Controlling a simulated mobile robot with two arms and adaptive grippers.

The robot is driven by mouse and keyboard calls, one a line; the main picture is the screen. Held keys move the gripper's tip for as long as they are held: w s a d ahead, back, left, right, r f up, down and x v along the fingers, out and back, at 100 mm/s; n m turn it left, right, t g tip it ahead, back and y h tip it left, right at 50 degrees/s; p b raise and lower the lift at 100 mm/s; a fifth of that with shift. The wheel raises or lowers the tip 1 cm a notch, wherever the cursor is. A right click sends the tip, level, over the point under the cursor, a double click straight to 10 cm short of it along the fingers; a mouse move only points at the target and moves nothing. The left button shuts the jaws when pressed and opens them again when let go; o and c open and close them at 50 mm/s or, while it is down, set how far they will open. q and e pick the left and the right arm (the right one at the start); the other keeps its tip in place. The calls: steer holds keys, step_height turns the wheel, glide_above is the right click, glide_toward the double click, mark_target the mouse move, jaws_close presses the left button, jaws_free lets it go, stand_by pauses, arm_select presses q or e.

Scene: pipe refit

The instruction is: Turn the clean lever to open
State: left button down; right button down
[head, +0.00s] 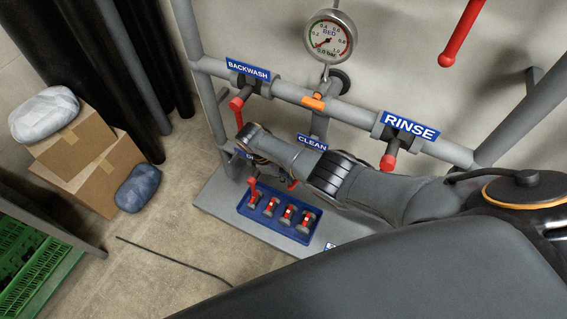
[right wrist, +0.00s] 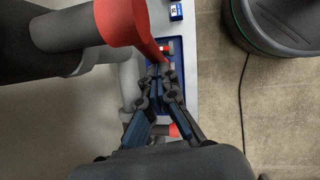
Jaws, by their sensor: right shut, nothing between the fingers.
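The blue CLEAN label (head: 312,141) hangs on the pipe rack in the middle of the head view. My right arm crosses in front of the pipework just below it and hides most of the valve there. A small red piece (head: 292,184) shows under the arm; I cannot tell if it is the clean lever. My right gripper (right wrist: 160,72) is shut and empty in the right wrist view, pointing away from the camera. A large red lever or handle part (right wrist: 128,20) is close by, just left of and above the fingertips; contact is unclear. My left gripper is not in view.
The BACKWASH lever (head: 237,102) and RINSE lever (head: 388,162) flank the middle. A pressure gauge (head: 328,36) is above. A blue tray (head: 244,209) with several red-handled valves sits on the base plate below. Boxes (head: 73,144) and a green crate (head: 38,268) stand at left.

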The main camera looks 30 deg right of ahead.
steer(key=shift+s+d+f, duration=0.45)
steer(key=shift+s+f, duration=0.1)
steer(key=shift+s, duration=0.05)
steer(key=shift+s+d+f, duration=0.1)
steer(key=shift+f, duration=0.05)
stand_by(0.3)
steer(key=v, duration=1.2)
stand_by(0.3)
